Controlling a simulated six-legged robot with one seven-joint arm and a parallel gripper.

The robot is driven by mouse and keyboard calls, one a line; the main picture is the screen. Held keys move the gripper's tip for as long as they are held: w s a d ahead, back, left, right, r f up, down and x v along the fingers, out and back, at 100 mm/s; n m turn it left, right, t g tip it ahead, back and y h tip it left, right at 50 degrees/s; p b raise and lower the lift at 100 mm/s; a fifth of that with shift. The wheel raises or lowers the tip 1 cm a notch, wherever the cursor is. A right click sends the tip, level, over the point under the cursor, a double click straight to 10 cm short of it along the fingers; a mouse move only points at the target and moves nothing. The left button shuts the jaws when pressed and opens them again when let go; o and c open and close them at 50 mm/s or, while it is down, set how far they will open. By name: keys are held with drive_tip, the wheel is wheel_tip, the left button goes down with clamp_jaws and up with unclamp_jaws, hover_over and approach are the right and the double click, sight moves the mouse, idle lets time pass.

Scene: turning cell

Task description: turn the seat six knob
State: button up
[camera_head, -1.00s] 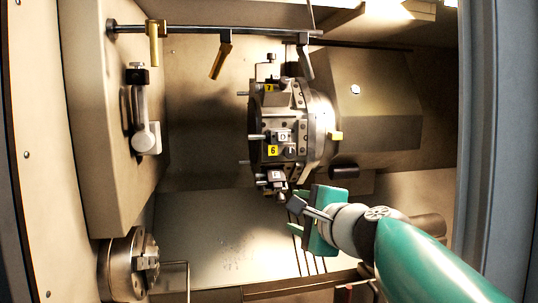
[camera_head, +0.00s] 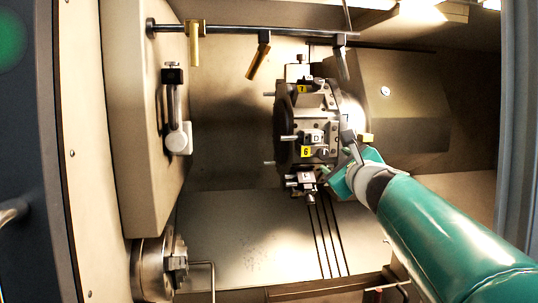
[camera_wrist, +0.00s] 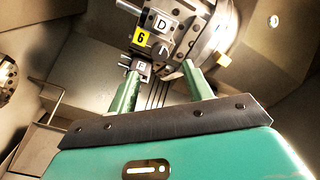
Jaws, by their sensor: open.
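The tool turret (camera_head: 288,125) stands in the middle of the machine, with lettered and numbered seats on its rim. The yellow 6 label (camera_head: 306,151) faces me, below the block marked D; it also shows in the wrist view (camera_wrist: 141,38). A small dark knob-like part (camera_head: 322,153) sits just right of the 6; I cannot tell for sure that it is the seat six knob. My gripper (camera_head: 336,155) is open and empty, at the lower right of the turret.
A rail (camera_head: 240,30) with hanging nozzles runs above the turret. A grey-handled lever (camera_head: 178,138) is on the left panel. A chuck (camera_head: 153,268) is at lower left. Tool blocks stick out around the turret.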

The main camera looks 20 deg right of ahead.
sight(324, 154)
drive_tip(key=x, duration=0.8)
drive_tip(key=shift+c, duration=0.4)
drive_tip(key=c, duration=0.9)
